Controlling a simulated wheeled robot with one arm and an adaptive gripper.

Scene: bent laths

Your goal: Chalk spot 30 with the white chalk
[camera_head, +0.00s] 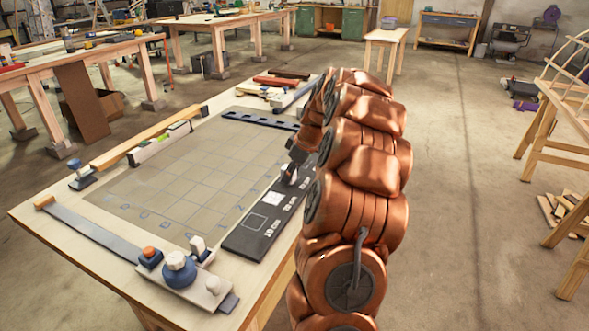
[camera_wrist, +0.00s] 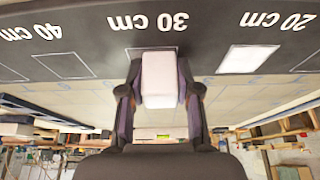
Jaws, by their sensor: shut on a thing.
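The white chalk (camera_wrist: 158,75) is a pale block held between the fingers of my gripper (camera_wrist: 160,98). In the head view my gripper (camera_head: 296,158) is over the dark board (camera_head: 245,243). Spot 30 (camera_wrist: 133,53), a thin outlined square under the "30 cm" label, is mostly hidden behind the chalk. I cannot tell whether the chalk touches it. The spot by "20 cm" (camera_wrist: 247,59) is filled white. The spot by "40 cm" (camera_wrist: 66,65) and the one by "10 cm" (camera_head: 255,222) are bare outlines.
A gridded mat (camera_head: 185,190) lies left of the board. A steel ruler (camera_head: 92,233) and a tray (camera_head: 205,293) with blue-and-white items lie at the near side. A green-and-white level (camera_head: 160,144) lies at the far left. A dark blue bar (camera_head: 258,120) lies beyond the mat.

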